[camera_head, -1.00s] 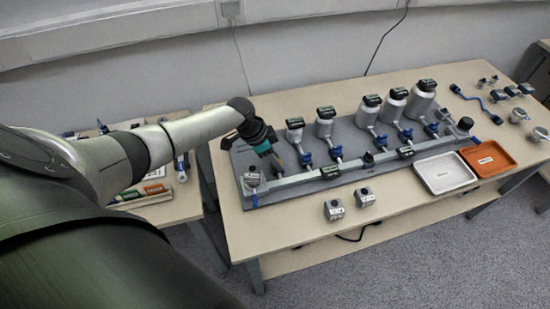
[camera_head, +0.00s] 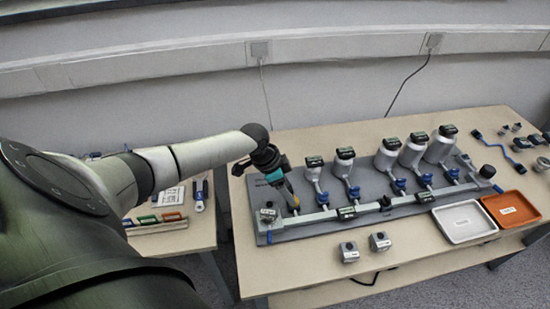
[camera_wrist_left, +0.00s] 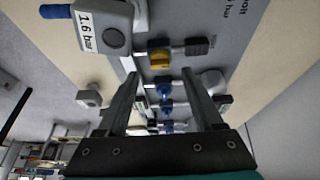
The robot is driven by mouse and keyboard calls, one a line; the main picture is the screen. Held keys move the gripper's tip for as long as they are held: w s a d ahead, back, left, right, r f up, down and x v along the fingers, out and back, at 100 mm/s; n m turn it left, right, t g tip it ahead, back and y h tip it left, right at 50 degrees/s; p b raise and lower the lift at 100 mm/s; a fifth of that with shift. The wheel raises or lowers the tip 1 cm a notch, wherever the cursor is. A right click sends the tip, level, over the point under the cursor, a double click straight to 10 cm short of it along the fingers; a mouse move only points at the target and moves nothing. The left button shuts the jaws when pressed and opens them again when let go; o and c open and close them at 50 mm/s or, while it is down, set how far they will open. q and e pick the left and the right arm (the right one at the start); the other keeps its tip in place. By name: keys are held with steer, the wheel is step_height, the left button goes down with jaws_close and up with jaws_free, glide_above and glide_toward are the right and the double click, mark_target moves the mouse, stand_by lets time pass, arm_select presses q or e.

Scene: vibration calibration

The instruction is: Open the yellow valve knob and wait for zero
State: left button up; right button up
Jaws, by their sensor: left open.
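The yellow valve knob (camera_wrist_left: 160,58) shows in the left wrist view, just beyond and between my fingertips. In the head view only a small yellow spot (camera_head: 296,211) shows by the fingers. My left gripper (camera_head: 288,198) is over the left end of the grey rig board (camera_head: 376,190). Its two fingers (camera_wrist_left: 160,76) are spread apart with nothing held; whether they touch the knob I cannot tell. A grey block labelled "1.6 bar" (camera_wrist_left: 103,27) sits beside the knob. Several blue knobs (camera_wrist_left: 164,90) line up behind it. My right gripper is not in view.
Several grey canisters with dark displays (camera_head: 412,150) stand along the board. Two small grey devices (camera_head: 349,252) lie in front. A white tray (camera_head: 466,238) and an orange tray (camera_head: 511,222) lie at the right. A side table (camera_head: 180,238) stands left.

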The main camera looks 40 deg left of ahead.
arm_select(q)
steer(key=p+v, duration=0.2)
steer(key=v, duration=0.9)
